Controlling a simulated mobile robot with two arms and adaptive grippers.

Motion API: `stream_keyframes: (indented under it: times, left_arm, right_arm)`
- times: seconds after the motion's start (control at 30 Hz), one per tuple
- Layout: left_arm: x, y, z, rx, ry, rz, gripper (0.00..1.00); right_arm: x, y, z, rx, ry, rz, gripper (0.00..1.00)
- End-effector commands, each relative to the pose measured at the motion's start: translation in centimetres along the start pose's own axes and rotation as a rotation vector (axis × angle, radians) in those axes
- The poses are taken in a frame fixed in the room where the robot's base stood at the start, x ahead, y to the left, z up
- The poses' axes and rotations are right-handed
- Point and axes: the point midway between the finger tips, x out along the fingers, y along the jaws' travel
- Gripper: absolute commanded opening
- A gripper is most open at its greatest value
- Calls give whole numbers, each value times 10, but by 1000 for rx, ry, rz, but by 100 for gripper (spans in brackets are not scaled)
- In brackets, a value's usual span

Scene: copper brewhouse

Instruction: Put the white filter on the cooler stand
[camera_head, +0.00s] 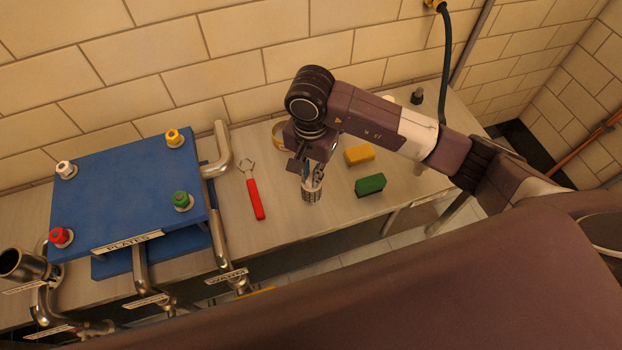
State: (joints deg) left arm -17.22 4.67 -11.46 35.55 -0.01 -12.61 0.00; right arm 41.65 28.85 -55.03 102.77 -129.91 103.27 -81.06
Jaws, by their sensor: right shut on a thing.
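My right gripper (311,174) points down over the bench and is shut on a small pale cylinder with a mesh-like wall (312,193), which looks like the filter. The fingers hide its upper part. I cannot tell if its bottom touches the bench. To the left is a cooler with a blue plate (120,200) and a label reading PLATES. Its corners carry a white fitting (65,170), a yellow one (174,138), a green one (182,201) and a red one (60,237). I cannot tell which part is the stand. My left gripper is not in view.
A red-handled wrench (255,197) lies between cooler and gripper. A yellow block (359,154) and a green block (370,185) lie to the right. A yellowish ring (278,135) is partly hidden behind my gripper. Metal pipes (219,150) rise beside the cooler. A tiled wall closes the back.

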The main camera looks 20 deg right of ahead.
Motion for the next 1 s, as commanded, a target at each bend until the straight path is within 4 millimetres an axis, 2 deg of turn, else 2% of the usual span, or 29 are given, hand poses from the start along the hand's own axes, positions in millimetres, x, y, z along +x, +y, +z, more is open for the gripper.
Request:
stream_keyframes:
  times: [0.1, 0.2, 0.57, 0.6, 0.73, 1.0]
  left_arm:
    - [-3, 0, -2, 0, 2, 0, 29]
    - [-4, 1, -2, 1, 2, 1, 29]
    - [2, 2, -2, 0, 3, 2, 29]
    - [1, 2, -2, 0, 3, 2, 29]
    - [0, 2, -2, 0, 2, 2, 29]
    - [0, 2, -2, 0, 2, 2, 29]
  right_arm:
    - [19, 1, 2, 1, -5, 3, 0]
    - [28, 0, 1, -1, -2, 0, 0]
    - [33, 0, 0, -1, 0, 0, 0]
    - [32, 0, 0, -1, 0, 0, 13]
    - [32, 0, 1, -1, -1, 0, 27]
    - [31, 0, 1, -1, -1, 0, 28]
